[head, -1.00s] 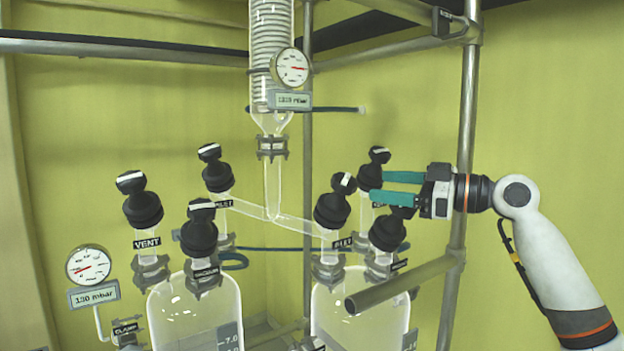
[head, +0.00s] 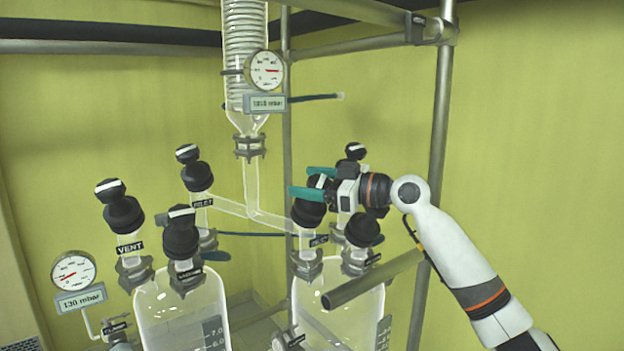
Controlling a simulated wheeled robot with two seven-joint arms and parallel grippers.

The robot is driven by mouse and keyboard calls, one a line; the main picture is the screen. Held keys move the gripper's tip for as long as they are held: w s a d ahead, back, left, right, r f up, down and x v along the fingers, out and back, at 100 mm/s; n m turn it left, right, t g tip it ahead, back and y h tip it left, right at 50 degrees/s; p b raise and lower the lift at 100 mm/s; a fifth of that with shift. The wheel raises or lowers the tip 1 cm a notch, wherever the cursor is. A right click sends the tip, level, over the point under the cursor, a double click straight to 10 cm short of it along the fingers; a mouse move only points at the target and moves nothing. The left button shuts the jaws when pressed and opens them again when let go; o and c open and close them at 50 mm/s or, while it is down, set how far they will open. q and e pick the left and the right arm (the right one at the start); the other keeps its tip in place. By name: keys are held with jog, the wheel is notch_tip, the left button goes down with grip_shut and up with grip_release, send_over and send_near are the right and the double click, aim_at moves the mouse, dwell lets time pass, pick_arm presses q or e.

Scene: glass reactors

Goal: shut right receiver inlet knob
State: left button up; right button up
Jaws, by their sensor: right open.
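The right receiver inlet knob (head: 308,211) is a black knob with a white mark on its top. It stands, slightly tilted, on the glass neck above the right receiver (head: 312,287), beside a partly hidden label. My right gripper (head: 303,181) has its teal fingers open at the knob's top, one on the far side and one on the near side. The white-marked cap shows between them; I cannot tell whether the fingers touch it. The gripper body covers part of the knob behind. My left gripper is not in view.
Other black knobs stand close by, one behind (head: 356,151) and one at the front right (head: 362,231). A metal rail (head: 372,279) runs below my right arm. A glass branch pipe (head: 270,218) joins the inlet neck. The left receiver (head: 180,305) carries several knobs.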

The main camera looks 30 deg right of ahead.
jog(key=c, duration=1)
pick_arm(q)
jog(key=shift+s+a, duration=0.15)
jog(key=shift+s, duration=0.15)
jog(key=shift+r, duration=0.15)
pick_arm(e)
jog(key=shift+m+t+h, duration=0.4)
jog(key=shift+m, duration=0.1)
